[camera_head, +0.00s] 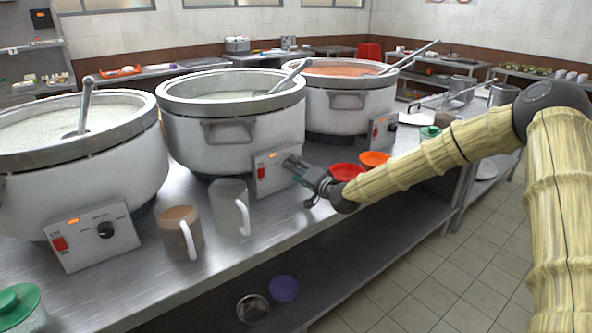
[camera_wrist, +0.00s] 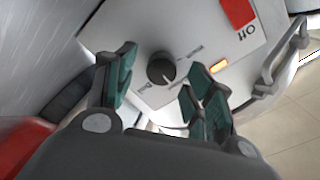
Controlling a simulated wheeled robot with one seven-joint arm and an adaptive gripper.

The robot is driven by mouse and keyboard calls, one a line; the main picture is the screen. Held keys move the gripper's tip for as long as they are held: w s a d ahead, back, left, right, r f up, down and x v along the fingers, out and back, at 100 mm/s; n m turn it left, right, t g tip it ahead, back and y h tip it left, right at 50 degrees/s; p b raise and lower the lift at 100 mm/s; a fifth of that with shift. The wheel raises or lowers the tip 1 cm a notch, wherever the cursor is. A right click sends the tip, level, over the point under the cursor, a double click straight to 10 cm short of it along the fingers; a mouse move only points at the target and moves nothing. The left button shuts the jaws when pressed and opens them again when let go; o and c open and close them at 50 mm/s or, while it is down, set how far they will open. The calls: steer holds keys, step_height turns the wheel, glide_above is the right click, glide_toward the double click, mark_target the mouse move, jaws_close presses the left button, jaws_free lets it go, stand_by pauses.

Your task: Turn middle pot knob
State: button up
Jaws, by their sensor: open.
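The middle pot (camera_head: 225,125) is a large white stockpot of pale congee with a ladle in it. Its control box (camera_head: 262,172) faces me, with a red switch (camera_head: 261,171) and a small lit orange lamp. Its knob (camera_wrist: 161,69) is black and round with a pale pointer mark, seen in the wrist view between and beyond my fingers. My gripper (camera_head: 297,166) is open at the front of the box, its fingers either side of the knob in the wrist view.
Red (camera_head: 346,171) and orange (camera_head: 375,158) bowls sit to the right, near my arm. Left (camera_head: 75,145) and right (camera_head: 343,97) pots flank the middle one.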

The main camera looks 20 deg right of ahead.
steer(key=v, duration=1.1)
steer(key=shift+s, duration=0.2)
steer(key=shift+d+f, duration=0.1)
steer(key=shift+d, duration=0.05)
